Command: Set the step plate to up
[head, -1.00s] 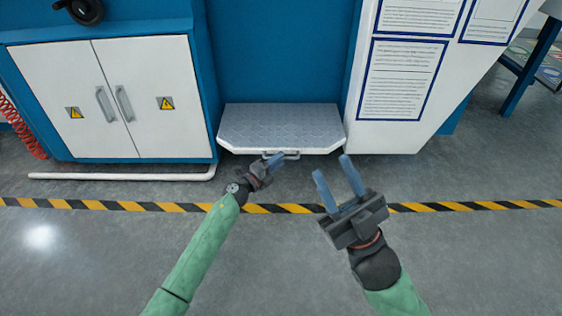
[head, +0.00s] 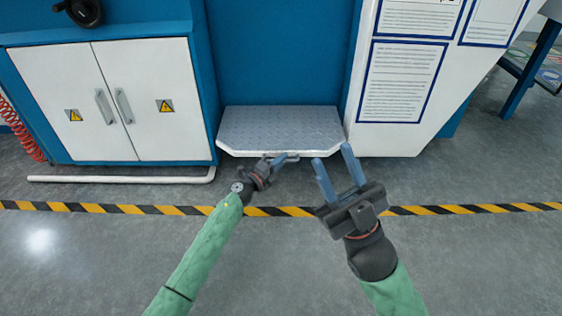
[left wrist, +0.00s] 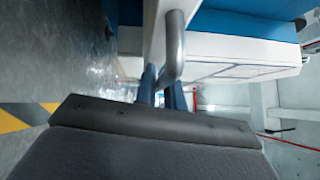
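The step plate (head: 280,128) is a grey treaded panel with a white front edge. It lies flat and low, folded out between the white cabinet and the white panel. Its small bar handle (head: 291,159) sits at the front edge and shows as a bent grey bar (left wrist: 173,48) in the left wrist view. My left gripper (head: 277,161) is at the handle. Its blue fingers (left wrist: 162,92) are close together, with the bar between them, and look shut on it; the contact is partly hidden. My right gripper (head: 336,168) is open and empty, in front of the plate's right corner.
A white double-door cabinet (head: 110,100) stands left of the plate, with a white pipe (head: 120,179) along the floor below it. A white panel with printed sheets (head: 405,80) stands to the right. A yellow-black floor strip (head: 470,209) crosses the clear floor.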

